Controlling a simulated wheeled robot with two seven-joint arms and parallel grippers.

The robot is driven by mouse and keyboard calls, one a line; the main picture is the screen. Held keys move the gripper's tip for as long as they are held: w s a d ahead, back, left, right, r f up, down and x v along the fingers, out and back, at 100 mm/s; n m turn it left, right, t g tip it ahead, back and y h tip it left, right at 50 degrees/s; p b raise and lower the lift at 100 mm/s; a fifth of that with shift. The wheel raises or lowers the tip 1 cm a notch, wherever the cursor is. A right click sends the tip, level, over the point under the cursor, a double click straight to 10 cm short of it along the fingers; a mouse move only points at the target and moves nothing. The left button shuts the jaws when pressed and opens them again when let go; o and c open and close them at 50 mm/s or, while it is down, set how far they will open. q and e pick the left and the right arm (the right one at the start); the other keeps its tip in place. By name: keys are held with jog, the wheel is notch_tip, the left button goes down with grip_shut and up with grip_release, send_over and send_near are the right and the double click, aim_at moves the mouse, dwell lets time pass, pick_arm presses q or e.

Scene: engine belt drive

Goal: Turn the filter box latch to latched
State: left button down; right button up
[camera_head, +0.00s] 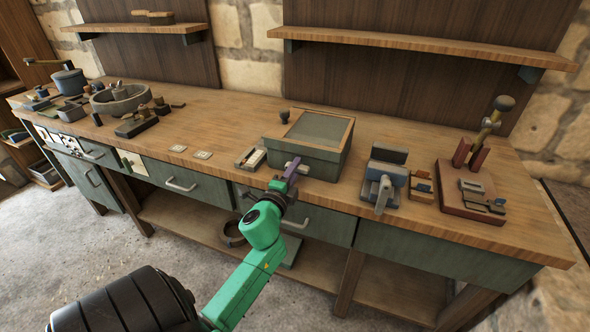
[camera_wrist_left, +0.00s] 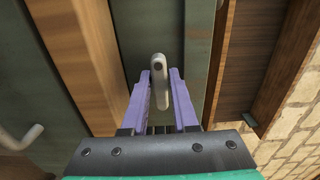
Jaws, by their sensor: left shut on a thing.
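The filter box (camera_head: 322,165) is a grey-green box with a wood-framed top, standing near the front edge of the bench. Its latch (camera_wrist_left: 159,68) is a pale grey lever with a rounded end and a dark pivot, on the box's green front face. My left gripper (camera_head: 289,178) is at the box's front, with its purple fingers on either side of the latch. In the left wrist view the gripper (camera_wrist_left: 160,92) is shut on the latch, which lies nearly lengthwise between the fingers. In the head view the fingers partly cover the latch. My right gripper is not in view.
A small tray (camera_head: 251,158) sits just left of the box. A grey-blue vise (camera_head: 384,180) and a red-brown base (camera_head: 468,205) with a lever stand to its right. A wooden shelf (camera_head: 420,43) hangs above.

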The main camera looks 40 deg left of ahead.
pick_arm(q)
jog(key=c, duration=0.8)
grip_release()
jog(key=shift+s+d+f, duration=0.15)
jog(key=shift+s+d, duration=0.05)
jog(key=shift+s, duration=0.3)
jog(key=b+v, duration=0.3)
jog(key=v, duration=1)
jog(key=shift+s+d, duration=0.1)
jog(key=shift+s, duration=0.15)
